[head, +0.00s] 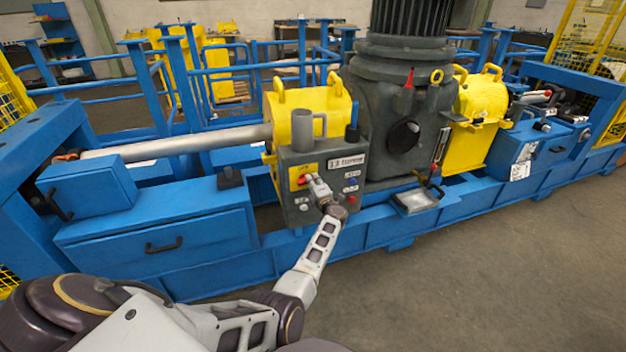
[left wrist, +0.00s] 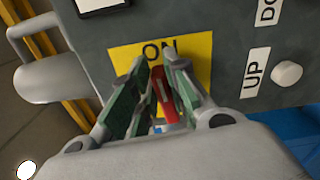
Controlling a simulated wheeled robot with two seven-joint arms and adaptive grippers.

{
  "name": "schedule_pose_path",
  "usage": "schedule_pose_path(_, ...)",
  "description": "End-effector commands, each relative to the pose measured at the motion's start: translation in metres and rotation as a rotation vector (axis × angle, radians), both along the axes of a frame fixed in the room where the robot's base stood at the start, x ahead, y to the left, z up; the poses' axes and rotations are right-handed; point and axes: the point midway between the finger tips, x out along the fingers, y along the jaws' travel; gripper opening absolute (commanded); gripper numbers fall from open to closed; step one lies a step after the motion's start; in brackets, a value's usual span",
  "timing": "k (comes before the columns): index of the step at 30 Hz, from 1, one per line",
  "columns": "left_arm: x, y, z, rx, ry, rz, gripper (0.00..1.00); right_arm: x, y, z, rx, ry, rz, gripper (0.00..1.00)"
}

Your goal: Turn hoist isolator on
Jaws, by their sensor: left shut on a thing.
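The hoist isolator is a red switch handle (left wrist: 165,97) on a yellow plate (left wrist: 198,62) marked ON, fixed to a dark grey control box (head: 353,170). The plate also shows in the head view (head: 301,168), partly behind my gripper. My left gripper (left wrist: 160,72) is at the plate, with its two fingers on either side of the red handle and shut on it. In the head view my left gripper (head: 312,182) reaches the box front from below. The handle slants slightly from upright in the left wrist view. Its lower end is hidden. My right gripper is not in view.
A white button (left wrist: 287,74) beside an UP label sits right of the plate in the left wrist view. Blue frame beams (head: 160,222) run below and left. The grey floor (head: 480,270) in front is clear.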

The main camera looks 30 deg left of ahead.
Motion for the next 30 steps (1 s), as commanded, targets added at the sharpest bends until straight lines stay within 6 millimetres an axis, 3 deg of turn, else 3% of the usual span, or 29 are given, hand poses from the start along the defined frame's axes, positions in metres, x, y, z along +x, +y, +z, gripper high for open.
schedule_pose_path(12,0.0,-0.002,-0.005,0.081,0.099,-0.003,0.0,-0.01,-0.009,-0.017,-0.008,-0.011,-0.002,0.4)
schedule_pose_path(25,0.0,-0.002,-0.005,0.09,0.108,-0.003,0.0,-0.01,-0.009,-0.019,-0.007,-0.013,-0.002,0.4)
schedule_pose_path(26,0.0,-0.002,-0.005,0.09,0.108,-0.003,0.17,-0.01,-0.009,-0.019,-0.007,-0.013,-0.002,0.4)
schedule_pose_path(30,0.0,-0.001,-0.005,0.09,0.106,-0.002,0.35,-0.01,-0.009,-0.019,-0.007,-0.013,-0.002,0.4)
